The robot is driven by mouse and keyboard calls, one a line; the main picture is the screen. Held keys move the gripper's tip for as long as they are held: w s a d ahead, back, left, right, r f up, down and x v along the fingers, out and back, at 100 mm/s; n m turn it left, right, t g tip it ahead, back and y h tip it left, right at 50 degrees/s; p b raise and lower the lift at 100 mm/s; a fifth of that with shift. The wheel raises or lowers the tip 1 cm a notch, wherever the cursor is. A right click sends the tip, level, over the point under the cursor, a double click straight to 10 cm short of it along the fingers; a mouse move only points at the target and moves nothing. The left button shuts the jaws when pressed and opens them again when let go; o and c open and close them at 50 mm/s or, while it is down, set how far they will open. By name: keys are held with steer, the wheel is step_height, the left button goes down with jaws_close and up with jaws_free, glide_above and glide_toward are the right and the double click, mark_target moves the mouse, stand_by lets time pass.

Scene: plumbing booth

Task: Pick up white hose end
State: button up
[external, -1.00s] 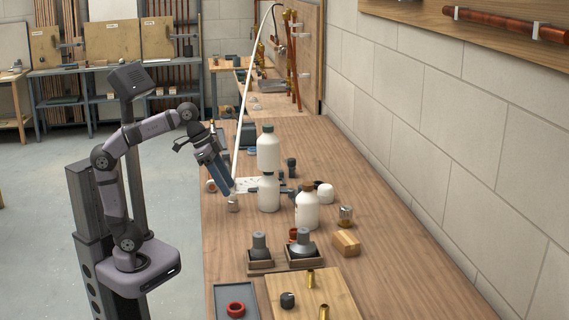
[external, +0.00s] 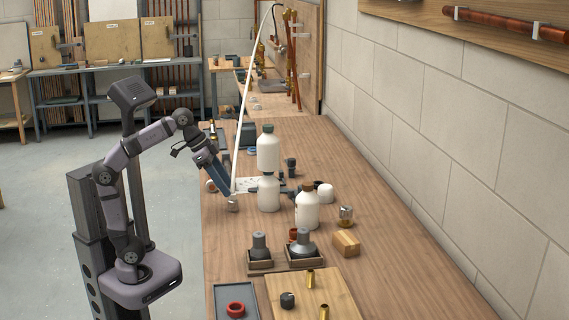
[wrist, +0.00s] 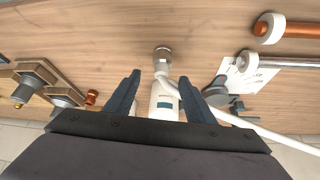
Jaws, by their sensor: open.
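The white hose (external: 243,120) comes down from the back of the bench to its end by my gripper. The metal fitting on the hose end (wrist: 162,58) shows in the wrist view, near the midline and just past the fingertips, with the white tube curving away to the right. The fitting also shows in the external view (external: 232,203), over the bench's left edge. My gripper (wrist: 160,77) is open, its dark fingers on either side of the hose-end line; it also shows in the external view (external: 229,190). I cannot tell whether a finger touches the hose.
Stacked white bottles (external: 268,192) stand close beyond my gripper, and another bottle (external: 307,210) is nearer. The right side of the bench is mostly clear.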

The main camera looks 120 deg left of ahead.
mark_target(233, 202)
steer(key=b+x, duration=0.2)
steer(key=x, duration=0.3)
steer(key=shift+s+f, duration=0.1)
steer(key=c, duration=1.1)
